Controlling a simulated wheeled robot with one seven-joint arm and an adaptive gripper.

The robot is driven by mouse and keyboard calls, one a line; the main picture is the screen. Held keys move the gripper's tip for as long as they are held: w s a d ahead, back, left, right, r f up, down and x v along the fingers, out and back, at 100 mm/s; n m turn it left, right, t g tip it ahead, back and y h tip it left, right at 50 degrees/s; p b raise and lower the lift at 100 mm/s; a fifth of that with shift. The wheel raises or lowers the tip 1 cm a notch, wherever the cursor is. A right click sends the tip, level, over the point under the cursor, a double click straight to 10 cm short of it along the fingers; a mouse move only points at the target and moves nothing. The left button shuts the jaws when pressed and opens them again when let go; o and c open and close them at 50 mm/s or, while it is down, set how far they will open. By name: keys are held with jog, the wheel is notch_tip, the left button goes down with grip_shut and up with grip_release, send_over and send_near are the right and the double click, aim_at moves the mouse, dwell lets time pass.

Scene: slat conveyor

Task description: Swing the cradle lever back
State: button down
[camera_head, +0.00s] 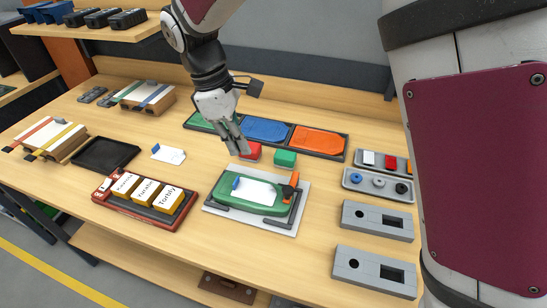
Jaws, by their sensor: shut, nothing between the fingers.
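The cradle (226,204) is a green tray on a light grey base plate (284,228), holding a white sheet or card (257,192). A small blue piece (236,183) sits at its left end. The lever (290,188) is orange with a dark part and stands at the cradle's right end. Its exact angle is hard to tell at this size. My gripper (240,150) points down, shut and empty, behind and above the cradle, beside a red block (252,152). It is apart from the lever, to its left and further back.
A green block (285,158) stands between gripper and lever. Behind lies a rack with green, blue (264,130) and orange (318,141) panels. A red tray of labelled boxes (122,204) is at left. Grey socket blocks (377,221) stand at right. The bench before the cradle is clear.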

jog(key=shift+f, duration=0.1)
jog(key=p+x, duration=0.1)
jog(key=x, duration=0.8)
jog(key=shift+s+d+f, duration=0.1)
jog(key=shift+s+f, duration=0.1)
jog(key=shift+s+d+f+p, duration=0.15)
jog(key=shift+d+p, duration=0.15)
jog(key=shift+d, duration=0.25)
jog(key=shift+s+d+f+p, duration=0.1)
jog(key=shift+d+p, duration=0.15)
jog(key=shift+d, duration=0.35)
jog(key=shift+d+f, duration=0.2)
jog(key=shift+d, duration=0.6)
jog(key=shift+s, duration=0.1)
jog(key=shift+s+d+n+p, duration=0.2)
jog(key=shift+n+p, duration=0.1)
jog(key=shift+n, duration=0.1)
